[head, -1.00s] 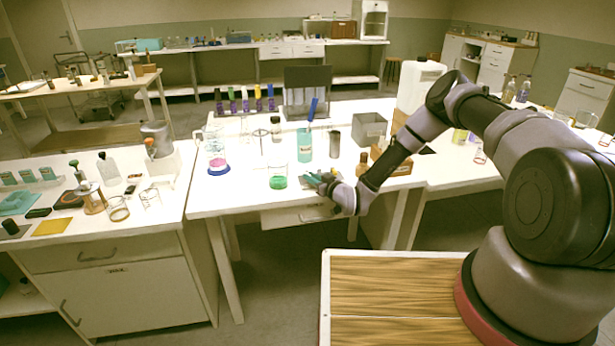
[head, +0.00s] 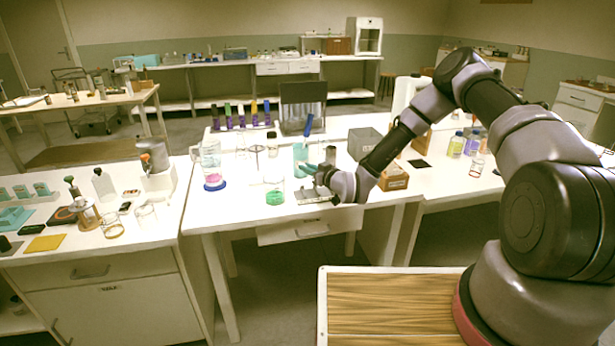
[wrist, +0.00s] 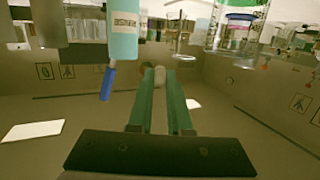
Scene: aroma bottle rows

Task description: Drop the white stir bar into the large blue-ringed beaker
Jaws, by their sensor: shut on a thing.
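The large blue-ringed beaker (head: 211,158) stands upright on the white bench, left of my gripper. It has a blue ring at its base and pink contents low inside. My gripper (head: 307,170) is above the bench, right of the beaker and apart from it. In the wrist view, the green fingers (wrist: 161,92) are shut on a small pale thing, apparently the white stir bar (wrist: 159,86). The fingers hide part of it, and it is too small to make out in the head view.
A smaller beaker with green contents (head: 274,191) stands between my gripper and the blue-ringed beaker. A teal container (head: 300,153) with a blue-handled tool stands just behind my gripper; it also shows in the wrist view (wrist: 122,38). A grey box (head: 365,142) stands to the right.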

